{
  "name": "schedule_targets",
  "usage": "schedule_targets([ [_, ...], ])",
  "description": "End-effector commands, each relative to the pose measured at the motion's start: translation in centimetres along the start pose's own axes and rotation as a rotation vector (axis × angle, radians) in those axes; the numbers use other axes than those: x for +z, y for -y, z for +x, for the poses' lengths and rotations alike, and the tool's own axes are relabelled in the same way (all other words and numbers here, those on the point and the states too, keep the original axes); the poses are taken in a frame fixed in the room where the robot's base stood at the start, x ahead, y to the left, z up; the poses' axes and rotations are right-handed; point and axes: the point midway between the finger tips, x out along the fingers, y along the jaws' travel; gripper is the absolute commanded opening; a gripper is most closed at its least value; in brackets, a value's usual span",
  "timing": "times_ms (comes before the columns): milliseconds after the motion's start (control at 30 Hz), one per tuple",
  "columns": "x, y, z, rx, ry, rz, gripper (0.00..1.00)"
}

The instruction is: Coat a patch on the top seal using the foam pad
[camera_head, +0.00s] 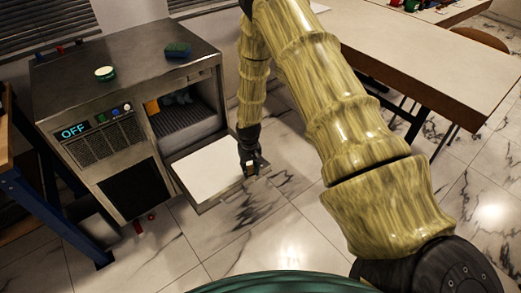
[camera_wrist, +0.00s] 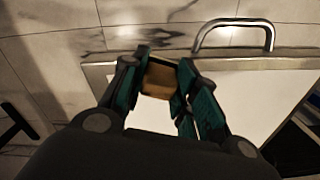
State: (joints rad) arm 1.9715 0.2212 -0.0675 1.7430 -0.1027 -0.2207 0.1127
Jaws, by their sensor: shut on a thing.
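My gripper (camera_head: 250,167) is shut on a tan block (camera_wrist: 159,77) that looks like the foam pad. It holds the block by the near right corner of a lowered door, and both fingers flank the block in the wrist view. Whether the block touches the door, I cannot tell. The door's white inner panel (camera_head: 204,168) faces up, and its metal handle (camera_wrist: 232,24) shows in the wrist view. The grey cabinet (camera_head: 110,70) has an open chamber (camera_head: 186,118) above the door. A seal along the chamber's top edge is too small to make out clearly.
A round white-topped tub (camera_head: 105,73) and a blue-green sponge (camera_head: 178,49) sit on the cabinet. Its display (camera_head: 73,131) reads OFF. Orange and teal items lie inside the chamber. A blue-legged bench (camera_head: 60,210) stands left, a long table (camera_head: 430,50) right. Marble floor is open in front.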

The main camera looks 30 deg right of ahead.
Motion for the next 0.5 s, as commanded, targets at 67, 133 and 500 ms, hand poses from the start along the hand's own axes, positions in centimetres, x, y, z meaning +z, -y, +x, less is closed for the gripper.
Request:
schedule_targets([
  [67, -0.3, -0.6, -0.1, 0.000, -0.001, 0.000, 0.11],
  [133, -0.5, -1.1, 0.0, 0.000, -0.001, -0.001, 0.11],
  [500, -1.5, -3.7, 0.0, 0.001, -0.001, -0.010, 0.11],
])
